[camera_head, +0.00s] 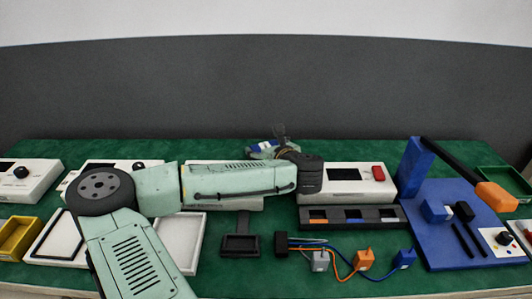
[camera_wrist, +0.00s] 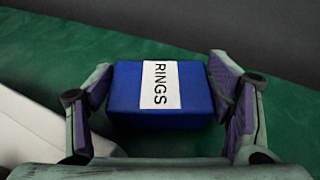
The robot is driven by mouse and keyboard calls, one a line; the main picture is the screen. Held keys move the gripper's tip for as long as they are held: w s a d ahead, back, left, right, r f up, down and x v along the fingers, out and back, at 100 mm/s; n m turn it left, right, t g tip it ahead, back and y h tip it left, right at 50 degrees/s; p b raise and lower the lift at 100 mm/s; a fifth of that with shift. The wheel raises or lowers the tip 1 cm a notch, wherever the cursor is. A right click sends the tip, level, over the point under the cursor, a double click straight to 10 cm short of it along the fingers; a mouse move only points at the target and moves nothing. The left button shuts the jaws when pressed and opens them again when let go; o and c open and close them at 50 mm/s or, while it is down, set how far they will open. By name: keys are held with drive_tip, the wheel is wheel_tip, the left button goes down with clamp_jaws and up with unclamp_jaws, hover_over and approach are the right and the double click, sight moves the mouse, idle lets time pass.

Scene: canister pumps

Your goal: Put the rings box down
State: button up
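The rings box (camera_wrist: 190,95) is blue with a white label reading RINGS. In the wrist view it lies between the two fingers of my gripper (camera_wrist: 165,95), one pad close against each side. My gripper appears shut on it. In the head view my gripper (camera_head: 268,147) is at the back of the green table, beyond the white devices, and a small blue and white part of the box (camera_head: 262,147) shows there. My arm partly hides this area. I cannot tell whether the box's underside touches the table.
Green table surface (camera_wrist: 50,45) is clear around the box, with a dark wall behind. A white device (camera_wrist: 30,130) is close at left in the wrist view. A white device with a red button (camera_head: 345,174), a compartment tray (camera_head: 352,217) and a blue stand (camera_head: 455,235) are right of my gripper.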

drive_tip(key=c, duration=0.8)
